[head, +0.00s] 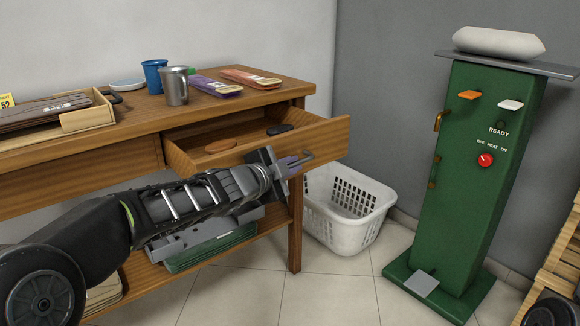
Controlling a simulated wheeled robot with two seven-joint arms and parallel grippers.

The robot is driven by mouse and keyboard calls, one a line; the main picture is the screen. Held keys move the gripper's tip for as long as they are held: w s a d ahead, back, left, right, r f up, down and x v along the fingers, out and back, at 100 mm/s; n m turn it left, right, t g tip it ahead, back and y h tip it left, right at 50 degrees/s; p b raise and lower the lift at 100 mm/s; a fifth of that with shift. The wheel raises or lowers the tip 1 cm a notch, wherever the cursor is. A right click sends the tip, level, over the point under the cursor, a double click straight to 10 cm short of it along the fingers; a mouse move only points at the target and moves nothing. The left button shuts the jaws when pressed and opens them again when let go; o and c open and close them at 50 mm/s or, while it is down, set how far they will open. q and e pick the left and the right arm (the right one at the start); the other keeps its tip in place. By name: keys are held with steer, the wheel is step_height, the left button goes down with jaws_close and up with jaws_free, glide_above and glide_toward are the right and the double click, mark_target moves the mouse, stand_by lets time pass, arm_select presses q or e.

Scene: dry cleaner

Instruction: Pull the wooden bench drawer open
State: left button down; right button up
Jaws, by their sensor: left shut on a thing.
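The wooden bench (130,128) stands along the wall at the left. Its drawer (327,139) is pulled out from under the top, so its inside shows. In it lie a brown oval item (220,146) and a small dark item (280,129). My left gripper (290,164) is at the drawer front, shut on the metal drawer handle (306,157). The fingers hide part of the handle and front panel. My right gripper is not in view.
On the bench top are a blue cup (154,76), a metal cup (175,86), packets (215,86) and a wooden tray (88,118). A white basket (345,210) stands on the floor by the bench's right end. A green press machine (468,170) stands farther right.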

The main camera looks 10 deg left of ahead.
arm_select(q)
steer(key=c, duration=1.8)
jaws_free()
steer(key=shift+o, duration=0.2)
steer(key=p+v, duration=0.1)
steer(key=v, duration=0.7)
steer(key=shift+a+f, duration=0.1)
steer(key=shift+f, duration=0.05)
